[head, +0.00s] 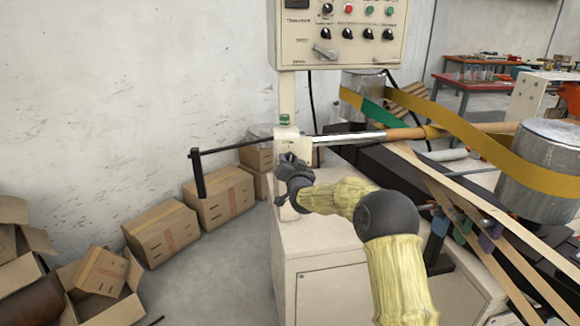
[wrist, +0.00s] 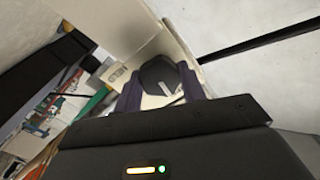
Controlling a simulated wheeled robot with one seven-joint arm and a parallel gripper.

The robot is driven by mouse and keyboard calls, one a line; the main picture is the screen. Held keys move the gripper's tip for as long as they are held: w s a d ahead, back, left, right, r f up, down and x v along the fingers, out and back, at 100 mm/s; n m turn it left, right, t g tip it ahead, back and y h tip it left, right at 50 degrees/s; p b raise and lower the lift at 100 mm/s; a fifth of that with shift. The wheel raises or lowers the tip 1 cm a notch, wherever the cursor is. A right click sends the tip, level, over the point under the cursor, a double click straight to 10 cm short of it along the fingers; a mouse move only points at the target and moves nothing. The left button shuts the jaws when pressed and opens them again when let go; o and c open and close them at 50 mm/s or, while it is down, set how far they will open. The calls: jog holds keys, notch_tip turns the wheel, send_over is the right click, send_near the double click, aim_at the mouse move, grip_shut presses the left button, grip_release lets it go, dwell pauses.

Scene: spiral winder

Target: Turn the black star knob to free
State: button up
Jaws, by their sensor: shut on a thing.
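The black star knob (wrist: 160,75) sits on the cream bracket plate of the winder in the wrist view, with a pale mark on its face. My gripper (wrist: 163,88) has its two dark fingers on either side of the knob and is shut on it. In the head view my gripper (head: 284,163) is at the front of the bracket (head: 290,140) below the control panel. There it hides the knob. The small lettering on the bracket is too blurred to read.
A black crank rod with a handle (head: 198,175) sticks out left of the bracket. The control panel (head: 340,32) stands above. A mandrel (head: 350,138), drum (head: 548,170) and belts lie to the right. Cardboard boxes (head: 160,232) stand on the floor at left.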

jog(key=shift+n, duration=0.4)
jog(key=o, duration=1)
jog(key=shift+c, duration=0.2)
jog(key=shift+s+f, duration=0.1)
jog(key=b+v, duration=0.2)
jog(key=v, duration=1.5)
jog(key=shift+b, duration=0.4)
